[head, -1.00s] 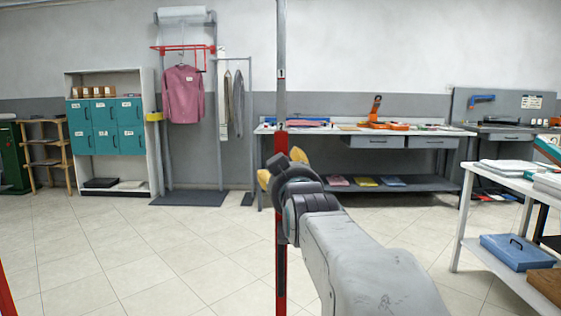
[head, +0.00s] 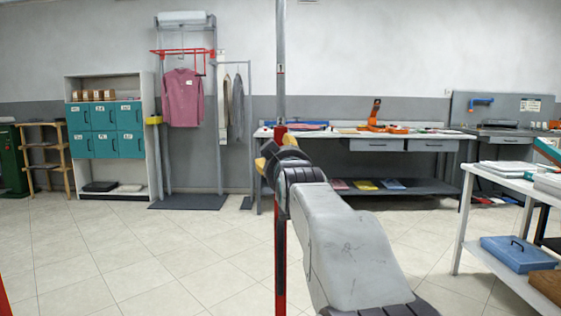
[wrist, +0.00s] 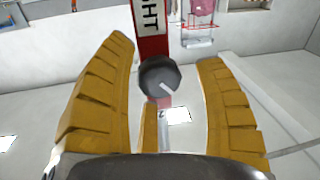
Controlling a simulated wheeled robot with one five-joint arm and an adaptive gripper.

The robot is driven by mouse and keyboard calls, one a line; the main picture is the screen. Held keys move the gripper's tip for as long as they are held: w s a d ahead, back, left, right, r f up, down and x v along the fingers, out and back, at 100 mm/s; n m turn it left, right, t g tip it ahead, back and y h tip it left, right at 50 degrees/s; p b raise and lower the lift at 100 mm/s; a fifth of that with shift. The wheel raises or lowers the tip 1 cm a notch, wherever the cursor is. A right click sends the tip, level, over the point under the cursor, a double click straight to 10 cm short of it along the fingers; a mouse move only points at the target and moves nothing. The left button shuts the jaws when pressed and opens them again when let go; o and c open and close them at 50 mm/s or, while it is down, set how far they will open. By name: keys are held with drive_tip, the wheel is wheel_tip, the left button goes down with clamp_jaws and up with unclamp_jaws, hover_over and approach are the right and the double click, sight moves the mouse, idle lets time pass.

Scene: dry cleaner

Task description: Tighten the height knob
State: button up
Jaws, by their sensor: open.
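The height knob (wrist: 160,74) is a dark grey round knob with a white pointer line slanting down to the right. It sits on the red post (wrist: 149,18), below a white label of which "HT" shows. A white plate with a "2" (wrist: 178,116) is below it. My gripper (wrist: 165,54) is open, its yellow fingers left and right of the knob in the wrist view, with gaps on both sides. I cannot tell how far ahead the knob is. In the head view my gripper (head: 272,150) is at the post (head: 280,262), and the knob is hidden.
A workbench (head: 345,137) with tools stands against the back wall. A white table (head: 500,178) with a blue case (head: 516,254) on its lower shelf is at the right. Teal lockers (head: 105,130) and a rack with a pink shirt (head: 183,98) stand left. Tiled floor is clear at left.

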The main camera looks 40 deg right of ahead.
drive_tip(key=shift+w+d, duration=0.15)
drive_tip(key=shift+w, duration=0.15)
drive_tip(key=c, duration=1.2)
drive_tip(key=shift+b, duration=0.3)
drive_tip(key=shift+m+b, duration=0.8)
drive_tip(key=shift+m, duration=0.3)
drive_tip(key=shift+s+r+m+t+h+b, duration=0.15)
drive_tip(key=shift+m+b, duration=0.3)
drive_tip(key=shift+m, duration=0.45)
drive_tip(key=shift+w+m+t+h+b, duration=0.1)
drive_tip(key=shift+m+t+h+b, duration=0.25)
drive_tip(key=shift+m, duration=0.55)
drive_tip(key=shift+d+r, duration=0.1)
